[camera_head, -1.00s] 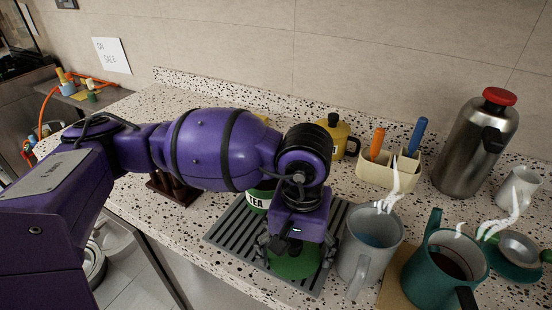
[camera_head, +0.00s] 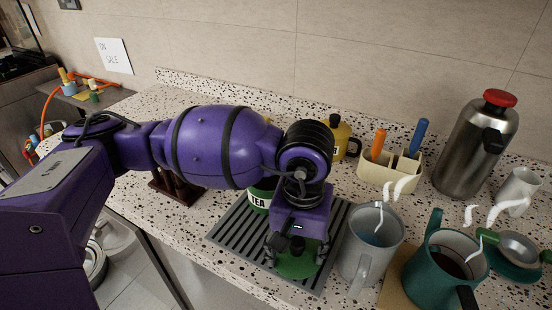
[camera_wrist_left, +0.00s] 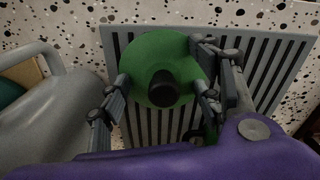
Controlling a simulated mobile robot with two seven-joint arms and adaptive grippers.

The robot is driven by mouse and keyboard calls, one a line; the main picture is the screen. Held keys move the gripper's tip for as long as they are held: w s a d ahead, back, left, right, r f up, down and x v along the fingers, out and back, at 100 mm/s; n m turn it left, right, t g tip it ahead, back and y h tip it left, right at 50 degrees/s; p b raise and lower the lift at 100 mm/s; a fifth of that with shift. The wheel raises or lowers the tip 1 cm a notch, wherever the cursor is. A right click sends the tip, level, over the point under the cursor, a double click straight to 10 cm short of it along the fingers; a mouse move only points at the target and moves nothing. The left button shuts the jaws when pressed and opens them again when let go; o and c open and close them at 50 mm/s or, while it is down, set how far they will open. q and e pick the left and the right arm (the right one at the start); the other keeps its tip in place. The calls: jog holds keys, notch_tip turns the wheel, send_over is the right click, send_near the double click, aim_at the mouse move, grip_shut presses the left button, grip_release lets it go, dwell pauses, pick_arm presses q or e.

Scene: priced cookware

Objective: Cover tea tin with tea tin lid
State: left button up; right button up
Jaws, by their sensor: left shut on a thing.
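The green tea tin (camera_head: 258,200), with a white TEA label, stands at the back left of the grey ribbed mat and is partly hidden behind my left arm. The round green tea tin lid (camera_head: 296,267) is at my left gripper (camera_head: 298,250), over the front of the mat. In the left wrist view, the lid (camera_wrist_left: 160,52) with its black knob is between the fingers of my left gripper (camera_wrist_left: 163,90), which is shut on it. I cannot tell whether the lid touches the mat. My right gripper is not in view.
The ribbed mat (camera_head: 232,236) lies on the speckled counter. A grey mug (camera_head: 356,262) stands close right of the gripper, with a teal pot (camera_head: 436,280) beyond. Behind are a yellow pot (camera_head: 341,138), a cream utensil holder (camera_head: 375,178) and a steel flask (camera_head: 468,150).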

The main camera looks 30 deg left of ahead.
pick_arm(q)
jog(key=shift+s+d+f, duration=0.15)
jog(key=shift+s+f, duration=0.2)
jog(key=shift+f, duration=0.05)
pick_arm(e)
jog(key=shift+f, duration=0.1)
pick_arm(q)
jog(key=shift+w+r, duration=0.1)
jog(key=shift+r, duration=0.35)
grip_shut()
jog(key=shift+w+r+p, duration=0.25)
jog(key=shift+r+p, duration=0.35)
jog(key=shift+r, duration=1.15)
jog(key=shift+r+p, duration=0.45)
jog(key=shift+r, duration=0.45)
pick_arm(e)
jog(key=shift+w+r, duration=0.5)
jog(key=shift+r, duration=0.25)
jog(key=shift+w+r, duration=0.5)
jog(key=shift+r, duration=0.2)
